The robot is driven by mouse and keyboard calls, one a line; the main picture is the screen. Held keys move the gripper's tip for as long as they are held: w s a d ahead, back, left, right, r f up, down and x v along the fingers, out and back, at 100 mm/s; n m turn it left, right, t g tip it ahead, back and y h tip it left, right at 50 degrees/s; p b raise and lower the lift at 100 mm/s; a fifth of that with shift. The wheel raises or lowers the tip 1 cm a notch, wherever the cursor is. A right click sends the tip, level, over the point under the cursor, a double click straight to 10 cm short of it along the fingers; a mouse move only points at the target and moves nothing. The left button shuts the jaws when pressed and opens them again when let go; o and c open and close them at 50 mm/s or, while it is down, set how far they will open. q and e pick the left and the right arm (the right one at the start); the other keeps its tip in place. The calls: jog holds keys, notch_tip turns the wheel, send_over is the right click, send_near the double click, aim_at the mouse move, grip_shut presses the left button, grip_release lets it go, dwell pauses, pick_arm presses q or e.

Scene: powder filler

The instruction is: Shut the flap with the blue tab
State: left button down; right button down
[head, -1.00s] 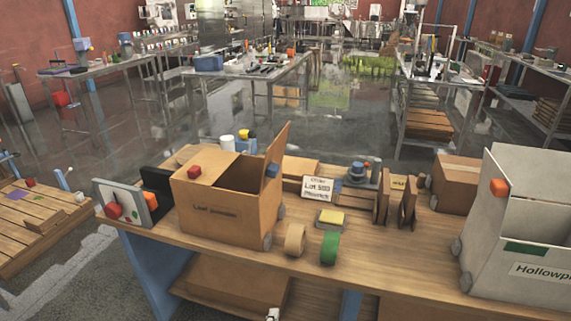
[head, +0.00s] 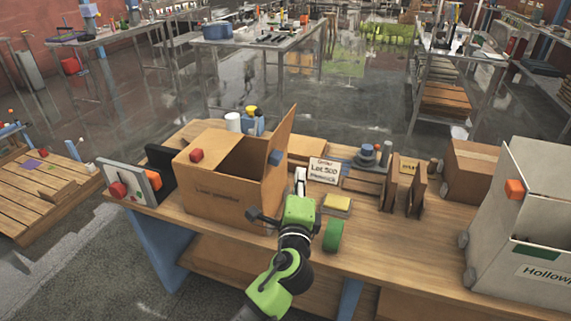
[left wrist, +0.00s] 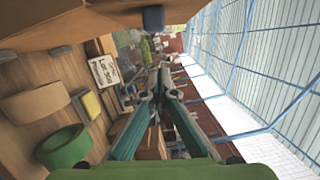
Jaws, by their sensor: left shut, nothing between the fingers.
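The brown cardboard box (head: 215,203) stands on the wooden bench. Its right flap (head: 284,135) stands up, leaning slightly outward, with the blue tab (head: 274,158) on it. A left flap with a red tab (head: 196,155) lies over part of the opening. My left gripper (head: 300,173) is shut and empty, just right of the raised flap and apart from the blue tab. In the left wrist view the blue tab (left wrist: 153,18) is at the top, above the closed fingers (left wrist: 159,76). My right gripper is not in view.
A green tape roll (head: 333,235) and a yellow-topped block (head: 337,204) are close to my left arm. A lot sign (head: 323,170) stands behind. A pale box with an orange tab (head: 514,189) is at the right. The bench front between them is clear.

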pick_arm(q)
jog(key=w+a, duration=0.1)
jog(key=w+a+p, duration=0.1)
jog(key=a+p, duration=0.1)
jog(key=shift+w+a+r, duration=0.35)
jog(key=shift+w+a, duration=0.05)
jog(key=shift+d, duration=0.1)
